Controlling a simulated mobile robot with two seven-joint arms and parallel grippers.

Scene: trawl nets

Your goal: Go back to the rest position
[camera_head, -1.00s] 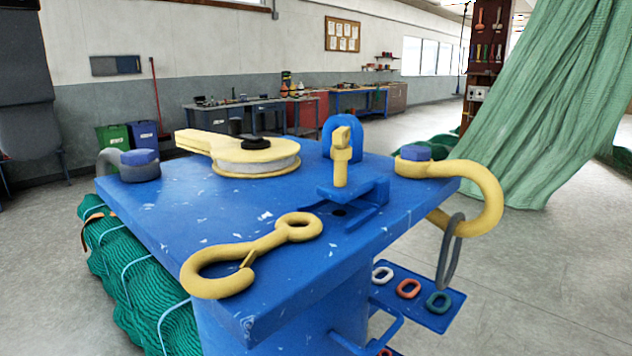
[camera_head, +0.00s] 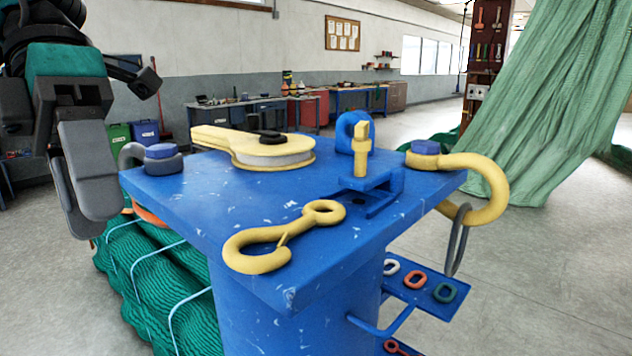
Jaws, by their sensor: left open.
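My left gripper (camera_head: 88,212) hangs at the left of the head view, with a dark body, a teal band and grey fingers pointing down. It is open, with nothing seen between its fingers. In the picture it lies left of the blue stand's table top (camera_head: 215,205), apart from the yellow hook (camera_head: 262,262) lying at the front of that top. My right gripper is not in view.
The stand bears a yellow block (camera_head: 262,152), a yellow upright pin (camera_head: 361,152) and a yellow hook with a grey ring (camera_head: 487,205) overhanging its right edge. Green netting (camera_head: 150,285) lies below left. A small blue tray (camera_head: 425,288) holds coloured links. Open floor lies right.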

